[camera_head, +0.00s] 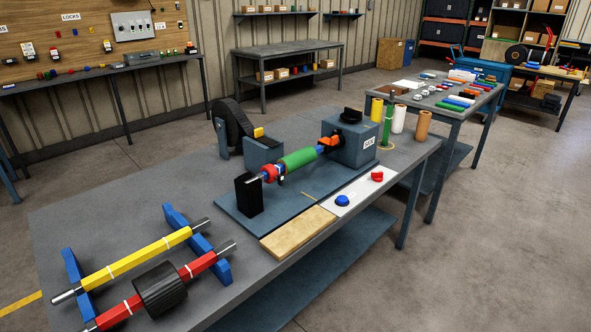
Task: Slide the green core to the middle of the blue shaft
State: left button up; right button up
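The green core (298,160) is a thick green sleeve around the blue shaft (321,150), tilted with it from lower left to upper right. Only short blue stretches of the shaft show. Its silver left end rests at a black upright support (248,194). Its right end meets a blue-grey machine box (350,143). A red collar (270,173) sits left of the green core, with a small gap or thin parts between. An orange part (331,142) sits at the right, by the box. Neither of my grippers is in view.
A yellow bar (135,258) and a red bar with a black roll (160,289) lie on blue stands at the front left. A wooden board (298,232), a blue button (342,200) and a red knob (377,177) lie along the right edge. The grey bench between is clear.

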aim_at(293, 161)
jog(key=i+u, duration=0.2)
jog(key=u, duration=0.25)
jog(key=i+l+u, duration=0.15)
jog(key=l+u, duration=0.3)
jog(key=l, duration=0.2)
jog(key=l+u, duration=0.4)
jog(key=l, duration=0.25)
jog(key=i, duration=0.05)
